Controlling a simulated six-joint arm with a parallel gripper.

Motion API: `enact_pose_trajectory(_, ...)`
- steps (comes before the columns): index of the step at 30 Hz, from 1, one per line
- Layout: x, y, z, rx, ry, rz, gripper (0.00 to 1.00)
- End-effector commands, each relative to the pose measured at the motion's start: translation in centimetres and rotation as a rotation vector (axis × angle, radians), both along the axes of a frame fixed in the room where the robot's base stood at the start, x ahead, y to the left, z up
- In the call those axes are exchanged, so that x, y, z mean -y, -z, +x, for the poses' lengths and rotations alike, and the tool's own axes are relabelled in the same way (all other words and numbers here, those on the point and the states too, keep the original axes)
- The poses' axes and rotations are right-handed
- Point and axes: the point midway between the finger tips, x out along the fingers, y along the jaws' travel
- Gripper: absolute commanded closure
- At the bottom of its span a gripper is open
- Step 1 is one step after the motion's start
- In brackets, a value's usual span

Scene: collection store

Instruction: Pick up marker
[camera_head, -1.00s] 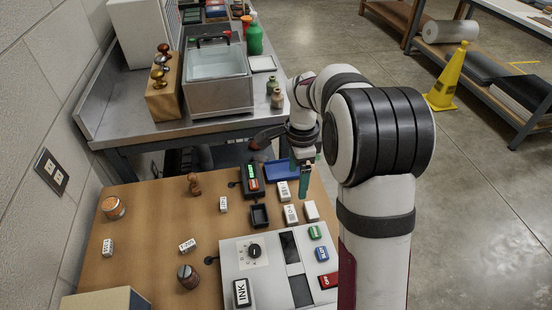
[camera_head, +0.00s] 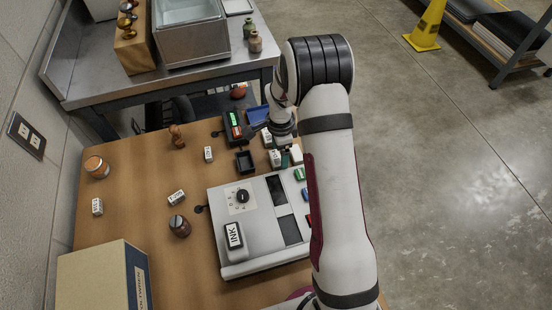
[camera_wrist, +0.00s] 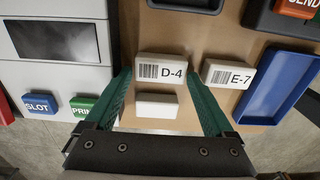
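Several small white labelled blocks stand on the wooden table; no pen-like marker shows, and I cannot tell which block is the marker. In the wrist view a block labelled D-4 (camera_wrist: 160,70) lies between the green fingertips of my gripper (camera_wrist: 159,82). The gripper is open; contact with the block cannot be told. A plain white block (camera_wrist: 156,105) sits nearer the palm, also between the fingers. A block labelled E-7 (camera_wrist: 228,75) is just right of the right finger. In the head view my gripper (camera_head: 285,158) is low at the table's right side, partly hidden by my arm.
A grey console (camera_head: 265,228) with buttons and an INK block fills the front right. A blue tray (camera_wrist: 282,82) lies right of E-7. A dark jar (camera_head: 180,226), a wooden figure (camera_head: 177,136) and a carton (camera_head: 100,278) stand leftward.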

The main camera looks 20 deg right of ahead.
Motion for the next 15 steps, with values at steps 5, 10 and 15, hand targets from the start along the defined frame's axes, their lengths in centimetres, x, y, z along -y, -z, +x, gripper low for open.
enact_pose_trajectory(5,0.0,-0.03,-0.01,0.0,0.0,0.0,0.46)
enact_pose_trajectory(10,-0.01,-0.04,-0.01,0.0,0.0,0.0,0.77)
enact_pose_trajectory(15,-0.01,-0.05,-0.01,0.0,0.0,0.0,0.8)
